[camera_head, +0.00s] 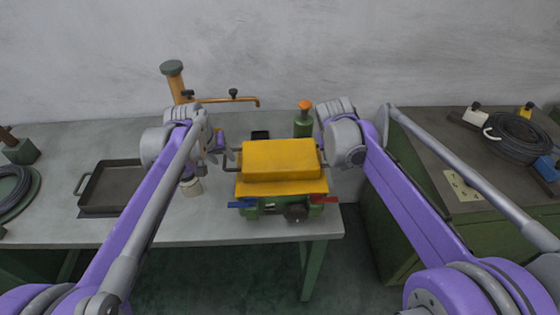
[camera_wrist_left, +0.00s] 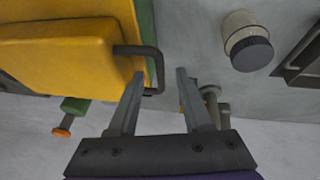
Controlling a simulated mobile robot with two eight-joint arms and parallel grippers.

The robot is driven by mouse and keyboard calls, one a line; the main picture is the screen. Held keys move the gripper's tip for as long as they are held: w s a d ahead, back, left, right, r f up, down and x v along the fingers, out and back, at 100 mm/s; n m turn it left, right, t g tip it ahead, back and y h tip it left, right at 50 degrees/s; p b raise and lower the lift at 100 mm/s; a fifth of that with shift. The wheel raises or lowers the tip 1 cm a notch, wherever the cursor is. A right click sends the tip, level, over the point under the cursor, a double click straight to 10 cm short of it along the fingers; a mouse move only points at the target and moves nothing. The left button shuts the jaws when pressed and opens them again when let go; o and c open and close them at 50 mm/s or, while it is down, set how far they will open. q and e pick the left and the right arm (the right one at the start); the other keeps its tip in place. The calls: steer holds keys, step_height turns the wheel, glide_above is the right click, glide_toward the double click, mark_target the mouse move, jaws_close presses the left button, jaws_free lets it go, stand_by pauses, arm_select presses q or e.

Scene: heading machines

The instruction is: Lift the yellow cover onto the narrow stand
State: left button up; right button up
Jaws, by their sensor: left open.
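The yellow cover (camera_head: 280,160) is a box with a dark handle at each side. It sits level on a green machine (camera_head: 290,210) on the grey table. My left gripper (camera_head: 222,152) is at the cover's left handle. In the left wrist view my open left gripper (camera_wrist_left: 160,75) has the handle's dark bar (camera_wrist_left: 157,65) showing between its fingers, beside the yellow cover (camera_wrist_left: 60,50). My right gripper (camera_head: 325,158) is by the cover's right side; its fingers are mostly hidden. I cannot tell which object is the narrow stand.
A green cylinder with an orange knob (camera_head: 304,122) stands behind the cover. A dark tray (camera_head: 112,187) and a pale jar (camera_head: 192,187) are left. An orange post with a pipe (camera_head: 174,80) stands at the back. A right-hand bench holds a coiled cable (camera_head: 518,135).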

mark_target(225, 160)
arm_select(q)
steer(key=shift+x, duration=1.5)
arm_select(e)
steer(key=shift+x, duration=1.5)
arm_select(q)
jaws_close()
arm_select(e)
jaws_close()
